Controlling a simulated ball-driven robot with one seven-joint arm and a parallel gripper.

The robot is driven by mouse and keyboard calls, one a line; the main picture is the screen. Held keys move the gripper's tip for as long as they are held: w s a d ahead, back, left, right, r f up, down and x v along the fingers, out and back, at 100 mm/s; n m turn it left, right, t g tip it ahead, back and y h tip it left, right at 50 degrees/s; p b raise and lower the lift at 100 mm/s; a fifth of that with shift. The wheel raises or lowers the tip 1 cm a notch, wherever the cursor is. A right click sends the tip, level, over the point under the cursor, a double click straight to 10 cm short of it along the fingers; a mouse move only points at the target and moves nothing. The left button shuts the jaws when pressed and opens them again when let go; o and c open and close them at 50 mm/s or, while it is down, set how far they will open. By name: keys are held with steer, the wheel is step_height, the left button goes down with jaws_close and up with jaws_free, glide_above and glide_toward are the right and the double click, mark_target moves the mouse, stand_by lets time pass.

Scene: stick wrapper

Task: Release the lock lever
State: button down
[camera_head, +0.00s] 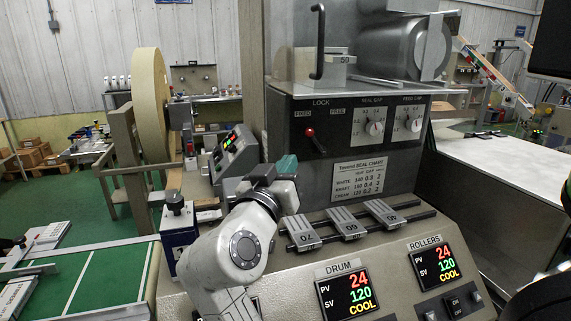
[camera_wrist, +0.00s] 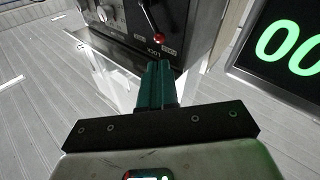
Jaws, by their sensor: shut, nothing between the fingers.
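The lock lever (camera_head: 315,140) is a short dark handle with a red knob on the grey front panel, under the word LOCK. Its knob end points up and left, toward the FIXED label (camera_head: 303,114) and away from the FREE label (camera_head: 338,111). In the wrist view the lever (camera_wrist: 148,22) shows upside down, its red knob just beyond my fingertips. My gripper (camera_head: 288,164) has teal fingers, shut together and empty, below and left of the lever in the head view. The wrist view shows the gripper (camera_wrist: 158,64) pointing at the panel, seemingly apart from the knob.
Two gap dials (camera_head: 375,128) sit right of the lever, with a seal chart card (camera_head: 359,180) below. Numbered blocks (camera_head: 345,222) on rails lie under the panel. A tall black handle (camera_head: 318,42) stands above. A small display box (camera_head: 236,148) is at left.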

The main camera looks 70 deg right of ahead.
steer(key=p, duration=0.3)
glide_toward(310, 133)
steer(key=d, duration=0.5)
steer(key=shift+w+d+r, duration=0.2)
steer(key=shift+w+r, duration=0.1)
steer(key=shift+r, duration=0.05)
steer(key=shift+d+p, duration=0.3)
steer(key=shift+d, duration=0.35)
steer(key=shift+s+d+r+m+y, duration=0.15)
steer(key=shift+r+m+y, duration=0.15)
steer(key=shift+m, duration=0.2)
steer(key=s+d+r+m+y, duration=0.1)
steer(key=s+d+m+y+p, duration=0.1)
steer(key=s+m, duration=0.1)
steer(key=s+d+r+m+y, duration=0.1)
steer(key=s+d, duration=0.1)
steer(key=shift+d+r+m+y, duration=0.1)
steer(key=shift+r+m+y, duration=0.2)
steer(key=shift+y, duration=0.1)
